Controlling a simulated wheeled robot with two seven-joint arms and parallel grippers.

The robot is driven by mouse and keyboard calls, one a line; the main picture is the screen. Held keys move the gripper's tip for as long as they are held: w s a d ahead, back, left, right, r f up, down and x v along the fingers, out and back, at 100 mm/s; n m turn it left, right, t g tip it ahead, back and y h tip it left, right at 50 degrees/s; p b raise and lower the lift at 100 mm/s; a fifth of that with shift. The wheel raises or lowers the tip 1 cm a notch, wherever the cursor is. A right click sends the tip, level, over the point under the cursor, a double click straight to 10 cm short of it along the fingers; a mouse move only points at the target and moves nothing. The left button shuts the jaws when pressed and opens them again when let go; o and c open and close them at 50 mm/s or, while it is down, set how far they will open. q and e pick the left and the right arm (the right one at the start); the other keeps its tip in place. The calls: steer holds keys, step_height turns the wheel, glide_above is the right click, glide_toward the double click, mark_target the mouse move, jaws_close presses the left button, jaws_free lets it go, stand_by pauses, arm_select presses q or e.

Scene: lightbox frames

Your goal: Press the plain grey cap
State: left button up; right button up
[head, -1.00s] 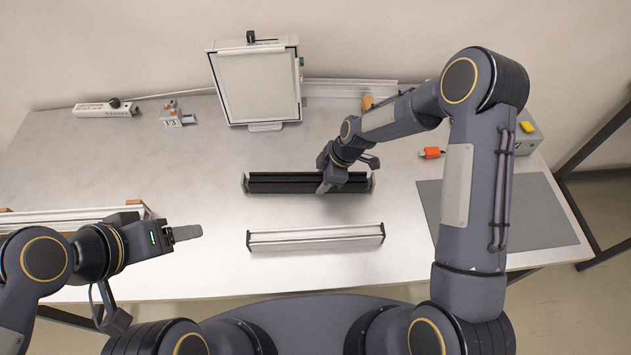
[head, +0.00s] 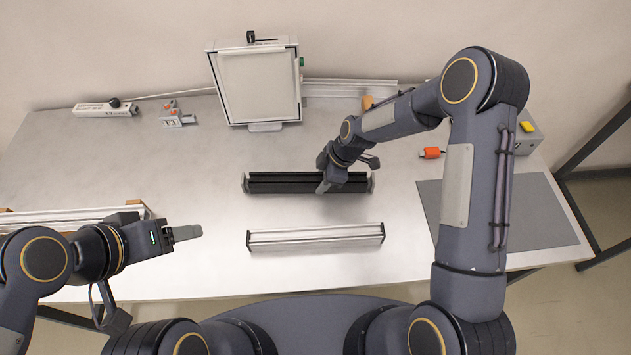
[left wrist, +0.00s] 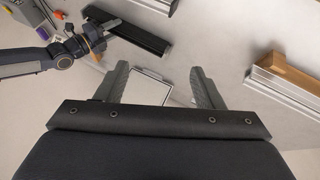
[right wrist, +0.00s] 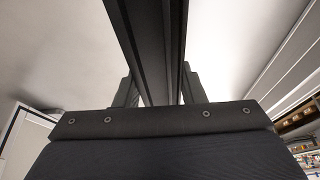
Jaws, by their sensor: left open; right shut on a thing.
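I cannot make out a plain grey cap for certain in any view. A grey box (head: 528,138) with a yellow top button (head: 527,126) stands at the back right, partly behind my right arm. A small grey device (head: 175,118) with red parts stands at the back left. My right gripper (head: 327,186) is shut on the black rail (head: 280,183) at mid-table; the rail runs between its fingers in the right wrist view (right wrist: 147,40). My left gripper (head: 188,233) is open and empty above the table's front left, its fingers apart in the left wrist view (left wrist: 160,90).
A white lightbox panel (head: 257,88) stands at the back, with a green part on its right side. A silver rail (head: 315,237) lies in front of the black one. The left middle is clear.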

arm_select(q)
steer(key=c, duration=0.6)
steer(key=shift+w+a+r+n, duration=0.15)
steer(key=shift+w+r+n, duration=0.1)
steer(key=shift+w+n, duration=0.1)
steer(key=c, duration=0.5)
steer(key=w+n, duration=0.1)
steer(key=w, duration=0.1)
steer(key=w+a+r+n+g, duration=0.1)
steer(key=w, duration=0.2)
steer(key=w+a+n+g, duration=0.1)
steer(key=w, duration=0.1)
steer(key=shift+w+a+r+n+h, duration=0.15)
steer(key=shift+w+r+n+h, duration=0.15)
steer(key=shift+w+h, duration=0.1)
jaws_close()
steer(key=w+a+f+n+g+h, duration=0.1)
steer(key=w+a+f+n+g, duration=0.25)
steer(key=w, duration=0.65)
steer(key=w+a+f+n+h, duration=0.1)
steer(key=w+f+n, duration=0.3)
steer(key=f, duration=0.4)
steer(key=w+a+f+n+h, duration=0.2)
steer(key=w+f, duration=0.4)
steer(key=f, duration=0.3)
steer(key=shift+w+f+n+g, duration=0.15)
steer(key=shift+f+n+g, duration=0.15)
steer(key=shift+n, duration=0.6)
